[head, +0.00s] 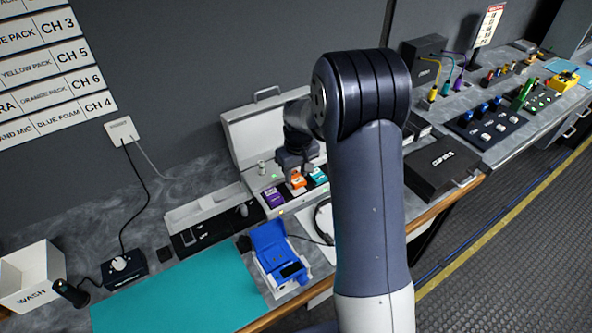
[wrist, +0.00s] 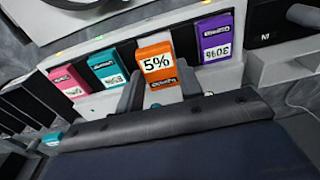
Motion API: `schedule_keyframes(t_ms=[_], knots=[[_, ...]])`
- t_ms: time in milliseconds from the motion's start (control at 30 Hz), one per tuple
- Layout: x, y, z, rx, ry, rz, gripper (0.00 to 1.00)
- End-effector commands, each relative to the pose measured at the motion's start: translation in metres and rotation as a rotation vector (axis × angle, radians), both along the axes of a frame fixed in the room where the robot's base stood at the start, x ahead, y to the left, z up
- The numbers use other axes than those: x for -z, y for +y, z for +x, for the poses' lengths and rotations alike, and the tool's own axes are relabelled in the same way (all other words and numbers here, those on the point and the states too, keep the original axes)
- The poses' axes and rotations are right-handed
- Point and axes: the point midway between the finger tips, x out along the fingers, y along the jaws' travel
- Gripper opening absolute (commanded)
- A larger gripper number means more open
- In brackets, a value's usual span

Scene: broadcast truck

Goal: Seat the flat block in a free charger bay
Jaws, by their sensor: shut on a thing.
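An orange block (wrist: 157,66) labelled 5% is between the fingers of my gripper (wrist: 160,92) in the wrist view. The orange block (head: 298,180) also shows in the head view, below my gripper (head: 297,166). It is at the row of bays of the pale charger (wrist: 214,78), and looks larger than its neighbours. I cannot tell whether it is down in a bay or just above it. A purple block (wrist: 215,38), a teal block (wrist: 107,68) and a pink block (wrist: 68,79) stand in other bays. Dark gaps show on both sides of the orange block.
The charger's raised lid (head: 248,128) stands behind the bays. A blue open box (head: 272,250) and a teal mat (head: 180,293) lie in front. A black case (head: 441,172) is at the right. My arm hides part of the bench.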

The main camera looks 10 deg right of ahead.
Motion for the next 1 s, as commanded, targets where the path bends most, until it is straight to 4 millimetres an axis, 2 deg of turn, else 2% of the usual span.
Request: schedule_keyframes(t_ms=[33, 200, 1000], knots=[[0.0071, 0.0, -0.0001, 0.0, 0.0, 0.0, 0.09], [0.0122, 0.0, 0.0, 0.0, 0.0, 0.0, 0.09], [0.0115, 0.0, 0.0001, 0.0, -0.001, 0.0, 0.09]])
